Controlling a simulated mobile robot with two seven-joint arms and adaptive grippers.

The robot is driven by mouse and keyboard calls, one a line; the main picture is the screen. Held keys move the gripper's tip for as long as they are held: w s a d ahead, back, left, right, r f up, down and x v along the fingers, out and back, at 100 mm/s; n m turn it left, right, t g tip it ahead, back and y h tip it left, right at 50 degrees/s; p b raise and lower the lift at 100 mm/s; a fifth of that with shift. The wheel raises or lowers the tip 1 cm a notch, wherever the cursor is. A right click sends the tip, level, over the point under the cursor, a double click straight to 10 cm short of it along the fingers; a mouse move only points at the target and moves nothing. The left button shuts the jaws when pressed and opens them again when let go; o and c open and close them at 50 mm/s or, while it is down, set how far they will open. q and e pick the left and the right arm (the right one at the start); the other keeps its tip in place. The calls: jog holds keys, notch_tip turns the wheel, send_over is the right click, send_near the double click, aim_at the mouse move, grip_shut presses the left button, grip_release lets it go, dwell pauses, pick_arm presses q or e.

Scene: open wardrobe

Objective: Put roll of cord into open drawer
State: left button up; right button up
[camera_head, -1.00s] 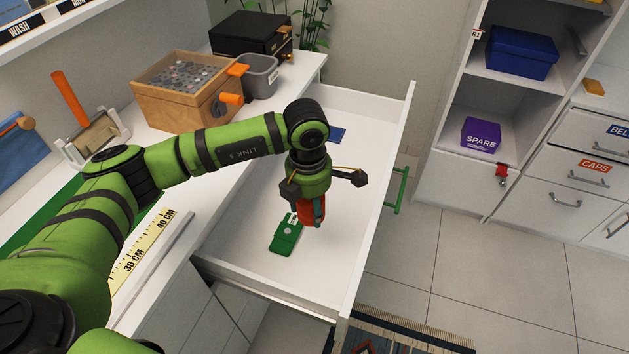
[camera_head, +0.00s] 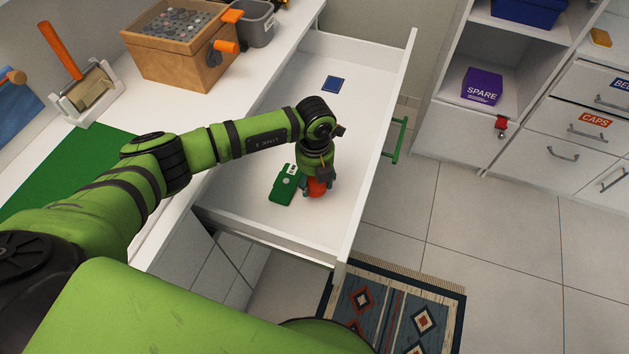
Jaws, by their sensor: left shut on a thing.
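The open white drawer (camera_head: 262,213) extends out from under the white counter, with a green handle (camera_head: 400,140) on its front. An orange-red object, apparently the roll of cord (camera_head: 319,187), is low inside the drawer, under my left gripper (camera_head: 318,177). The gripper points down and is shut on it, hiding its upper part. I cannot tell whether the cord touches the drawer floor. A green case (camera_head: 284,187) lies on the floor just left of the cord, and a small blue square item (camera_head: 333,84) lies farther back. My right gripper is not in view.
A patterned rug (camera_head: 385,312) lies below the drawer. Shelves with a purple SPARE box (camera_head: 482,86) stand at right.

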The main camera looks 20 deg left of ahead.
aim_at(315, 188)
pick_arm(q)
jog(key=shift+f, duration=1.65)
jog(key=shift+f, duration=0.15)
jog(key=o, duration=1.2)
jog(key=shift+c, duration=0.2)
notch_tip(315, 188, up, 12)
jog(key=shift+r+b, duration=0.25)
jog(key=shift+b, duration=0.35)
